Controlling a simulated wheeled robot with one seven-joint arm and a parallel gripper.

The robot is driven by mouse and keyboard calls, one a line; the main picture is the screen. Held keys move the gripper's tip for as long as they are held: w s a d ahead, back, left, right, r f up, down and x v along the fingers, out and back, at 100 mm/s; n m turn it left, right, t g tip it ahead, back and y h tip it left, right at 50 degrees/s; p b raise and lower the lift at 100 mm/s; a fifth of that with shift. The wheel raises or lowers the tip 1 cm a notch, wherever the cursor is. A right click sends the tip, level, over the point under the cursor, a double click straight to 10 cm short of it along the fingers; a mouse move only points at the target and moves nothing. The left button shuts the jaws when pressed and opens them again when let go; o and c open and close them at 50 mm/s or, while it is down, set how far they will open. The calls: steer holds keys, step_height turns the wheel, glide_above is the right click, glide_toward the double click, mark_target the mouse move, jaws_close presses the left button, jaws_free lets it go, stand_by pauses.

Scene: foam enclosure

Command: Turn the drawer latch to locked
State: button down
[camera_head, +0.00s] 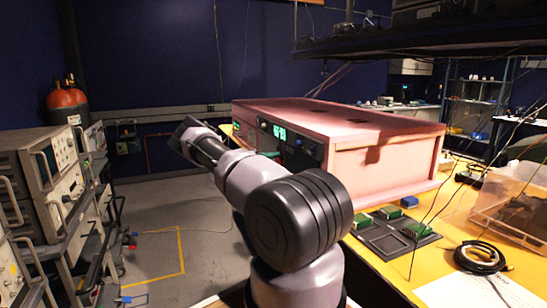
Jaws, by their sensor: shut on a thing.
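My arm reaches from the bottom middle up and to the left. Its dark end (188,130) shows left of the pink enclosure, in front of the far blue wall. I cannot make out the fingers of my gripper or anything between them. The pink enclosure (385,150) stands on the yellow bench. Its dark front (305,150) faces left and carries a green-lit display (279,132). My arm covers the lower part of this front. I cannot make out the drawer or its latch, so I cannot tell how the latch is turned.
A black tray with small blocks (388,236), a coiled black cable (481,257) and a clear bin (515,195) lie on the yellow bench (385,272). Instrument racks (45,165) line the left side. The grey floor (205,225) between is mostly open.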

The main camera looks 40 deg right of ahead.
steer(key=n, duration=0.3)
steer(key=f+n, duration=0.1)
steer(key=n, duration=0.2)
steer(key=w+n, duration=0.1)
steer(key=n, duration=0.3)
steer(key=shift+f, duration=0.35)
stand_by(0.3)
steer(key=c, duration=0.9)
jaws_free()
steer(key=v, duration=1)
steer(key=shift+a, duration=0.35)
